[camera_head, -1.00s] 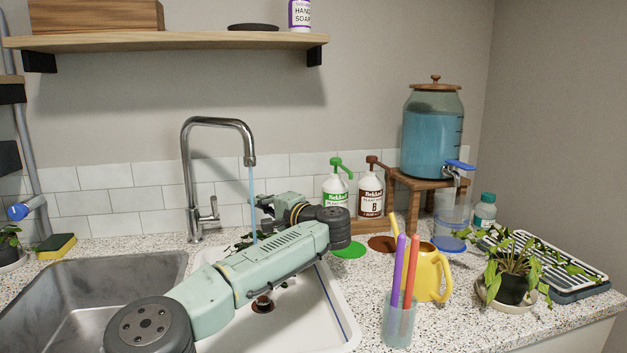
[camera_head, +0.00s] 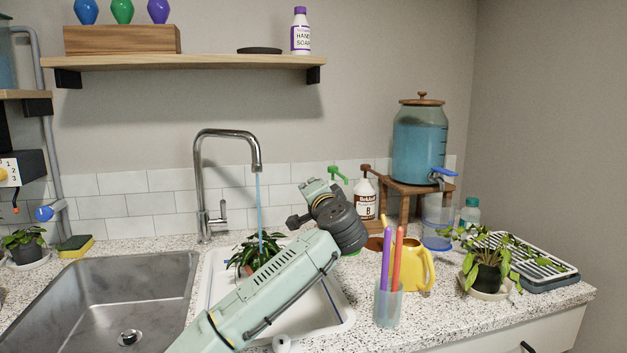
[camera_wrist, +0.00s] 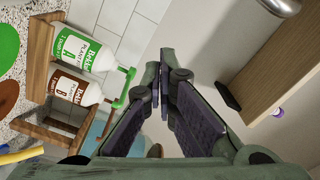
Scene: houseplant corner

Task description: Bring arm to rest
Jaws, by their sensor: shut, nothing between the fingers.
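In the head view the fingers are small and partly hidden by the wrist.
The faucet (camera_head: 201,180) runs water toward a potted plant (camera_head: 247,254), partly behind my arm. Bottle A (camera_wrist: 84,50) and bottle B (camera_head: 366,198) stand close by. A shelf (camera_head: 190,62) juts out above.

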